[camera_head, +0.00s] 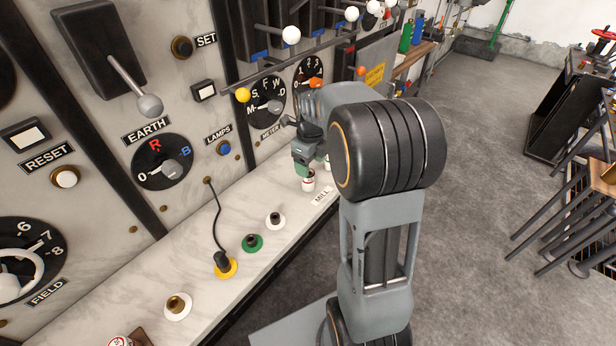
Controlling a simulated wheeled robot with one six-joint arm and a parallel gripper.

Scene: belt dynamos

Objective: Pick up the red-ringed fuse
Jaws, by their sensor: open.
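A small white cylinder with reddish marks (308,181), which looks like the red-ringed fuse, stands on the marble ledge beside the MILL label (322,196). My gripper (306,164) points down just above and around its top. The jaws are open, with a green fingertip showing at the near side. I cannot tell whether a finger touches it. Another white piece (326,163) shows partly behind, mostly hidden by my arm. A round red-and-white top (120,341) is cut off at the bottom edge; I cannot tell what it is.
The marble ledge (200,262) holds sockets with white, green (252,243) and yellow (226,267) collars; a black cord runs from the yellow one to the panel. The upright panel (95,120) carries knobs and levers. Open grey floor (470,130) lies right, with stacked stools (590,200).

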